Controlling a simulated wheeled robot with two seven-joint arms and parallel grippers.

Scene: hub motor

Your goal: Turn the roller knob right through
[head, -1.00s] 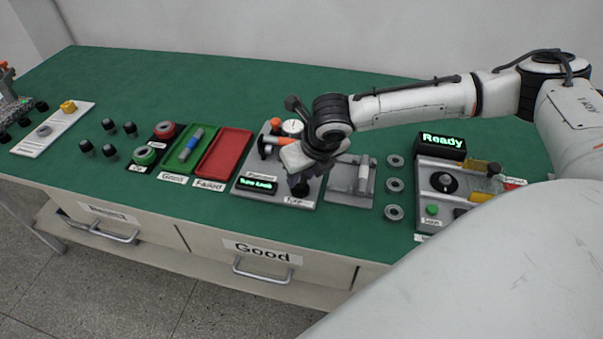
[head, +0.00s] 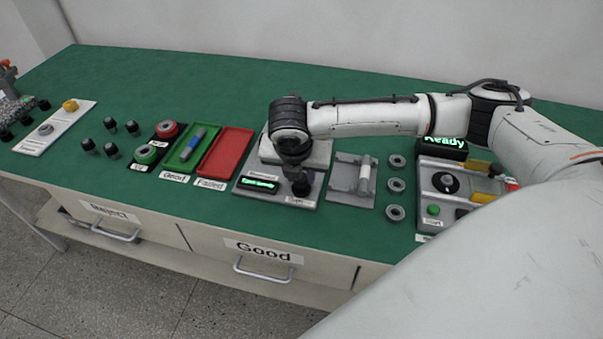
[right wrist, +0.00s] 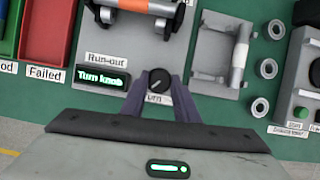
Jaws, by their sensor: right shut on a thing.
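The black roller knob (right wrist: 158,80) sits at the front right of the run-out station (right wrist: 134,49), with a light pointer line on its top. My right gripper (right wrist: 157,90) is shut on the knob, one finger on each side, seen from above in the right wrist view. In the head view my right wrist covers much of the station, and the knob (head: 302,187) shows dark below it. The station's display (right wrist: 101,77) reads "Turn knob" in green. Only my right gripper shows; my left one is out of view.
A grey fixture with a white-and-metal roller (head: 365,178) stands right of the station, then several grey rings (head: 396,185) and a control panel reading "Ready" (head: 442,141). Left are a red tray (head: 226,152) and a green tray (head: 181,160) holding a blue-banded roller. Drawers are below the table edge.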

